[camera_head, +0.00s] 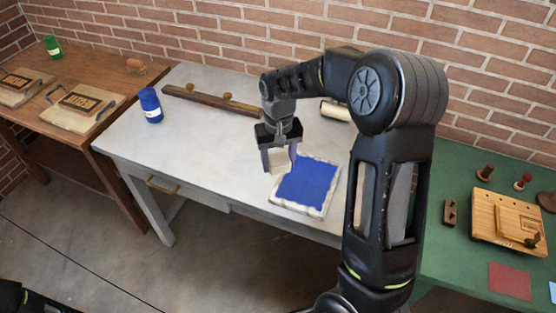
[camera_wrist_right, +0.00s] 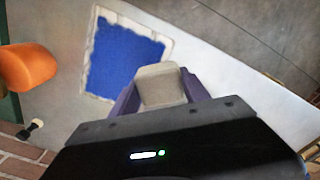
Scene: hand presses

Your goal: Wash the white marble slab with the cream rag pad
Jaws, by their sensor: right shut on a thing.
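The white marble slab (camera_head: 298,208) lies on the pale grey table, and a large blue patch (camera_head: 308,184) covers most of its top, with a pale rim around it. The slab also shows in the right wrist view (camera_wrist_right: 90,58). My right gripper (camera_head: 278,158) is shut on the cream rag pad (camera_head: 279,163), a small block between its fingers. The pad also shows in the wrist view (camera_wrist_right: 161,86). The pad is beside the slab's upper left corner; I cannot tell if it touches anything. My left gripper is out of view.
A blue jar (camera_head: 151,106) and a brown wooden rail with knobs (camera_head: 212,99) stand on the grey table (camera_head: 185,140). A cream cylinder (camera_head: 335,110) lies behind my right arm. An orange object (camera_wrist_right: 28,66) shows in the wrist view.

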